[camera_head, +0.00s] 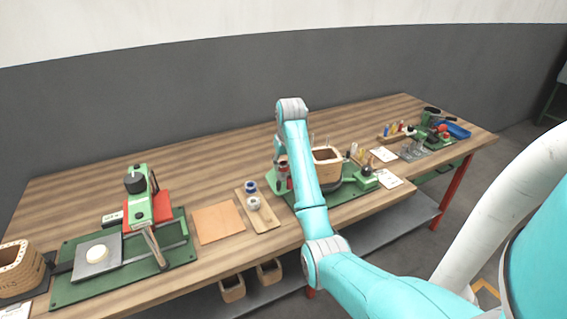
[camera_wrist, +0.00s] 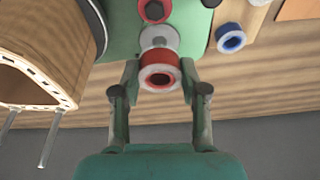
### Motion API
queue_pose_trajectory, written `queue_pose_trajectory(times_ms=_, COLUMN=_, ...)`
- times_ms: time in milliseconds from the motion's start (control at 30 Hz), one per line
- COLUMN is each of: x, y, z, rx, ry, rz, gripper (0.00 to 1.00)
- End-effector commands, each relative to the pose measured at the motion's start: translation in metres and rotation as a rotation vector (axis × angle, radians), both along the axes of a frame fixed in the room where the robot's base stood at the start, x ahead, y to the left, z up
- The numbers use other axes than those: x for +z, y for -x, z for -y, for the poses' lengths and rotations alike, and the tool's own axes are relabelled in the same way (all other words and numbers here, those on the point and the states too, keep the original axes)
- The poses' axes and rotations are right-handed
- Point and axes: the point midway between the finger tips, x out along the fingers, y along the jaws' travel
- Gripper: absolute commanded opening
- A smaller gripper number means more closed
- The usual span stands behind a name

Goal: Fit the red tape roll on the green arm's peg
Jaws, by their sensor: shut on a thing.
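My gripper (camera_wrist: 160,72) is shut on a red tape roll (camera_wrist: 160,76) with a white core and a dark hole, seen in the wrist view. A pale round disc (camera_wrist: 160,37) shows just beyond the roll, partly covered by it; I cannot tell whether they touch. Farther on, another red ring (camera_wrist: 154,10) with a dark centre sits over the green base (camera_wrist: 190,30). In the head view, my arm hides most of the gripper, and a bit of red (camera_head: 283,160) shows beside it. The green arm's peg cannot be made out clearly.
A wooden coil box (camera_head: 327,165) with upright pins stands close beside the gripper; it also shows in the wrist view (camera_wrist: 45,50). A wooden tray (camera_head: 266,221) holds a blue roll (camera_head: 250,187) and a white roll (camera_head: 254,203). A brown sheet (camera_head: 217,222) lies left.

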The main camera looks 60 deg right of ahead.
Motion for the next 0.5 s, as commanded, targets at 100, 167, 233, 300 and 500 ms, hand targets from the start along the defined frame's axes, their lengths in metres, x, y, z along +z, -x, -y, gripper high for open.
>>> queue_pose_trajectory(times_ms=100, x=0.0000, y=0.0001, z=0.0001, rx=0.000, ry=0.000, rz=0.000, gripper=0.19)
queue_pose_trajectory(times_ms=167, x=0.0000, y=0.0001, z=0.0001, rx=0.000, ry=0.000, rz=0.000, gripper=0.19)
queue_pose_trajectory(times_ms=233, x=-0.0001, y=0.0000, z=0.0001, rx=0.000, ry=0.000, rz=0.000, gripper=0.19)
queue_pose_trajectory(times_ms=300, x=-0.0002, y=0.0000, z=0.0001, rx=0.000, ry=0.000, rz=0.000, gripper=0.19)
queue_pose_trajectory(times_ms=500, x=-0.0033, y=-0.0001, z=0.0001, rx=0.000, ry=0.000, rz=0.000, gripper=0.19)
